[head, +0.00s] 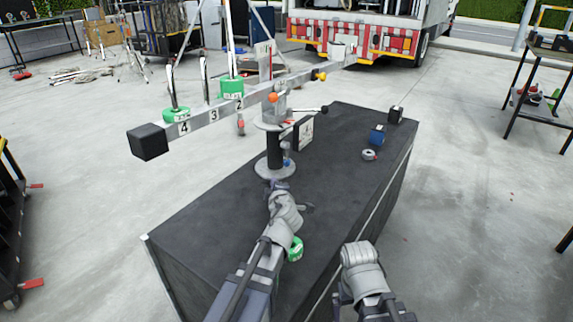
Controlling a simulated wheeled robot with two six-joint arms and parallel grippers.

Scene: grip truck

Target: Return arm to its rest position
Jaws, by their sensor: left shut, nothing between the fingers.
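My left arm comes in from the bottom and reaches forward over the black case. My left gripper (279,185) is shut and empty, just in front of the round base (275,168) of the balance stand. At this size I cannot tell whether it touches the base. Part of my right arm (362,268) shows at the lower right, folded near the case's near right edge. Its gripper fingers do not show.
A numbered balance beam (195,122) tilts across the stand, with a black block (148,141) at its low left end. Green weights (231,87) stand on it. A green roll (295,248) lies beside my left arm. A blue block (377,135) sits on the black case (215,205).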

